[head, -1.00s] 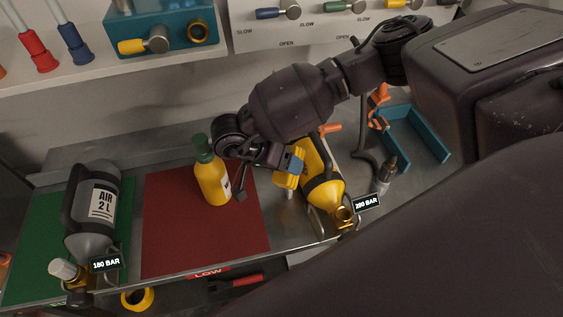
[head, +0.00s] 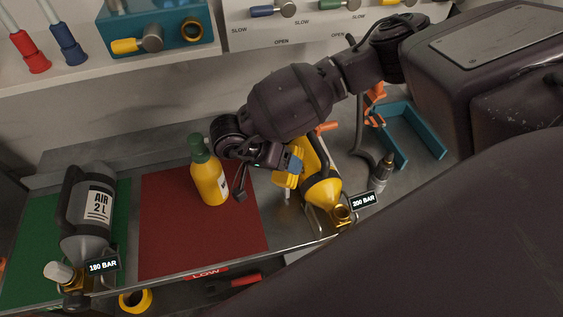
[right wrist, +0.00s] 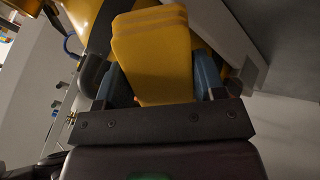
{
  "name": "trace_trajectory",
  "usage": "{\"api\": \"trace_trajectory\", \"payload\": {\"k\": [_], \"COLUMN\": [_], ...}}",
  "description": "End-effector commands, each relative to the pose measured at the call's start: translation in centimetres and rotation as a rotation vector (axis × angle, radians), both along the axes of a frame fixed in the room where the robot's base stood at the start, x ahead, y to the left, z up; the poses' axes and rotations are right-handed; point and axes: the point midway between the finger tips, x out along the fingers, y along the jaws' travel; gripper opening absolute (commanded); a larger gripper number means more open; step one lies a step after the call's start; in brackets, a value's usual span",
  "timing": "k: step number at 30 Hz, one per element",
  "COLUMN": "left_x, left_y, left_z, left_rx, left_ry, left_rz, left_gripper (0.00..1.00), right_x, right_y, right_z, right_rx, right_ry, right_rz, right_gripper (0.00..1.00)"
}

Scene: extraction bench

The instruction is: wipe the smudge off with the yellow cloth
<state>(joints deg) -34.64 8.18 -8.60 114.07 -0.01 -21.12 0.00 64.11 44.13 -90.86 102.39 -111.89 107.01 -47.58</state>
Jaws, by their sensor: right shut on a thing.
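My right gripper (head: 290,167) is shut on the yellow cloth (head: 286,180), a folded block with layered edges. In the right wrist view the cloth (right wrist: 152,58) sits between the two blue-grey fingers. In the head view it is beside the left side of a yellow cylinder (head: 322,188) marked 200 BAR, over the steel bench; I cannot tell whether it touches anything. The arm hides part of the cylinder. I cannot make out a smudge in either view. My left gripper is not in view.
A yellow bottle with a green cap (head: 209,178) stands on the red mat (head: 165,225), just left of the gripper. A grey air cylinder (head: 88,205) lies on the green mat (head: 25,265). A blue tray (head: 425,140) and a hose fitting (head: 382,172) are to the right.

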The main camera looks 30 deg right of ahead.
Motion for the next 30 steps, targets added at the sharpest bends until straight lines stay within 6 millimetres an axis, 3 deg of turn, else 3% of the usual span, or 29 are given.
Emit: {"api": "trace_trajectory", "payload": {"k": [20, 30], "left_x": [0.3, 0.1], "left_y": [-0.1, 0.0], "left_z": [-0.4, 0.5], "left_rx": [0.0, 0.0], "left_ry": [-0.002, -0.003], "left_rz": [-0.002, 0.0], "left_gripper": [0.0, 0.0], "right_x": [-0.2, -0.3], "right_y": [-0.8, -1.5], "right_z": [-0.8, 0.3], "right_rx": [0.001, 0.001], "right_ry": [0.0, -0.003], "right_rz": [-0.001, -0.001], "right_gripper": [0.38, 0.38]}}
